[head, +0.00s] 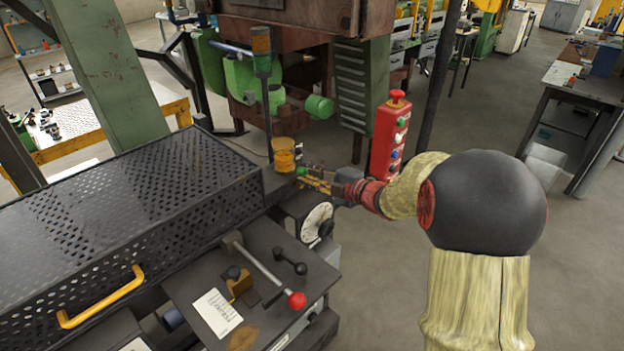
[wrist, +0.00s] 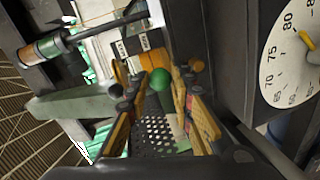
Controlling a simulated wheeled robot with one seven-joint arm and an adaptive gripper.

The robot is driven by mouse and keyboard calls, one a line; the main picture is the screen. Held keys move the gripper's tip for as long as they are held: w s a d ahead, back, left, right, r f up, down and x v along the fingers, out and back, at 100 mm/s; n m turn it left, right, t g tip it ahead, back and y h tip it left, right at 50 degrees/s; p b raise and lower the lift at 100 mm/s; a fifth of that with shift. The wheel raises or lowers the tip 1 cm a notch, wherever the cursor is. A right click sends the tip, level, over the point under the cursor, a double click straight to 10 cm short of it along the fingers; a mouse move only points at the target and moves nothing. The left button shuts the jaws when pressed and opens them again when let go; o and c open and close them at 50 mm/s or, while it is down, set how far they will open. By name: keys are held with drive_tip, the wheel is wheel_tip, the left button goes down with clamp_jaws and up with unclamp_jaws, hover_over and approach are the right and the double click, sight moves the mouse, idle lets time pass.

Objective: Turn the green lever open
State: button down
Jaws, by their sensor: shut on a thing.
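The green lever's round knob (head: 302,171) shows in the head view beside a yellow cylinder at the machine's corner. In the wrist view the green knob (wrist: 160,79) sits between my two yellow-and-dark fingers. My gripper (head: 314,182) reaches in from the right in the head view and is shut on the green lever. It also shows in the wrist view (wrist: 158,92), with a finger on either side of the knob. The lever's shaft and the exact finger contact are hard to make out.
A white dial (head: 316,223) is just below my gripper. A red-knobbed lever (head: 296,300) stands on the front panel. A red button box (head: 388,140) stands behind my arm. A perforated black cover (head: 130,215) fills the left. Open floor lies to the right.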

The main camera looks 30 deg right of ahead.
drive_tip(key=shift+s+a+f, duration=0.15)
drive_tip(key=shift+f, duration=0.2)
drive_tip(key=shift+s+a+f, duration=0.1)
drive_tip(key=shift+f, duration=0.25)
drive_tip(key=c, duration=1.9)
unclamp_jaws()
drive_tip(key=o, duration=0.5)
drive_tip(key=shift+w+r+n, duration=0.1)
drive_tip(key=shift+r+n, duration=0.15)
drive_tip(key=shift+n, duration=0.05)
drive_tip(key=shift+r, duration=0.15)
drive_tip(key=shift+d, duration=0.1)
drive_tip(key=v, duration=1.2)
